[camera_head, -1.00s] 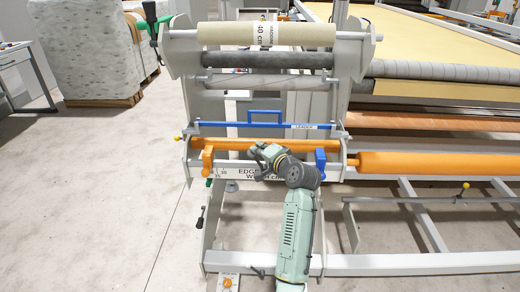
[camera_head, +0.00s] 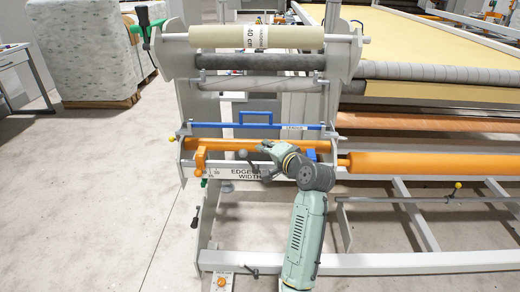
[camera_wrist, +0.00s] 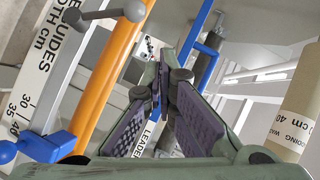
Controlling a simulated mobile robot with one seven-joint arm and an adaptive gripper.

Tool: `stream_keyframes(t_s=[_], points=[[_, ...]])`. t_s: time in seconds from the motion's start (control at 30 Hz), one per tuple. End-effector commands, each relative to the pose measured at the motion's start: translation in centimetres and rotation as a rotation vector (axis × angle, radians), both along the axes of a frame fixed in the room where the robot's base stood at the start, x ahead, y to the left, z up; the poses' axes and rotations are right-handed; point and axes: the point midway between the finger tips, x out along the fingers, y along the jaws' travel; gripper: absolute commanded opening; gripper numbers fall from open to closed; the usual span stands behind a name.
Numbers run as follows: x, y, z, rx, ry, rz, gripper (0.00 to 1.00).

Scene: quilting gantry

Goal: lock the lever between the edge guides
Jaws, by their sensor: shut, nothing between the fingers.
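The orange edge guide (camera_head: 199,158) hangs on the front rail at left. In the wrist view the lever (camera_wrist: 100,15) lies across the top left, beside the scale, with two balls showing. My gripper (camera_head: 264,150) is shut and empty. Its fingertips (camera_wrist: 166,75) appear apart from the lever. I cannot tell whether the lever is locked.
The orange roller (camera_head: 225,145) runs behind the guides, with the blue leader bar (camera_head: 220,126) above it. The width scale plate (camera_head: 235,174) is below. The white frame's lower beam (camera_head: 240,262) crosses in front. Open floor (camera_head: 90,200) lies to the left.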

Motion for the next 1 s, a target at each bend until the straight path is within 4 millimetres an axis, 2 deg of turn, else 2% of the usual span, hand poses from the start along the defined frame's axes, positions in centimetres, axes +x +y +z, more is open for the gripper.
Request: stream_keyframes(t_s=[0.1, 0.3, 0.77, 0.87, 0.97, 1.0], points=[[-1.9, -1.1, 0.7, 0.000, -0.004, -0.003, 0.00], [-3.7, -2.0, 1.6, 0.000, -0.002, -0.001, 0.00], [-4.1, -2.1, 1.8, 0.001, 0.000, -0.001, 0.00], [-3.9, 0.3, 3.2, -0.028, -0.061, 0.021, 0.00], [-4.2, 5.2, 6.1, -0.082, -0.197, 0.055, 0.00], [-4.5, 7.6, 7.7, -0.104, -0.268, 0.069, 0.00]])
